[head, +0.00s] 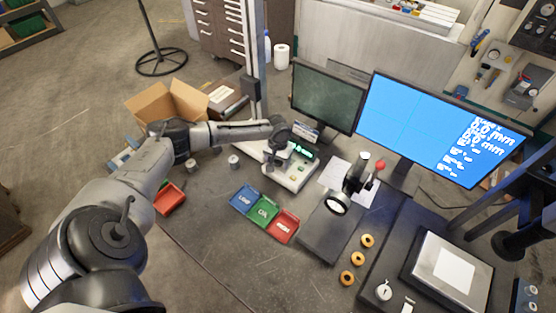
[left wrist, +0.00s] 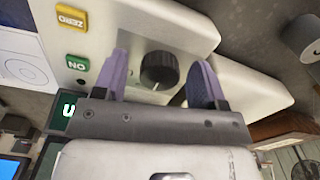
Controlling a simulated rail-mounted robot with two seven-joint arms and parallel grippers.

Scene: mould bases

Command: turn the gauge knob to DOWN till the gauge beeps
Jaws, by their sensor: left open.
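The gauge (head: 290,175) is a pale box with a lit green display, standing at the back of the dark bench. In the left wrist view its light body (left wrist: 190,22) carries a yellow ZERO button (left wrist: 71,17), a green ON button (left wrist: 77,63) and a black round knob (left wrist: 160,70) with a pale mark. My left gripper (head: 281,141) is over the gauge. In the left wrist view my left gripper (left wrist: 162,60) is open, with one purple finger on each side of the knob and visible gaps between. The DOWN label cannot be made out. My right gripper is not seen.
Blue, green and red labelled trays (head: 263,211) lie in front of the gauge. Two monitors (head: 328,98) stand behind. Small metal cylinders (head: 234,161) lie left of the gauge.

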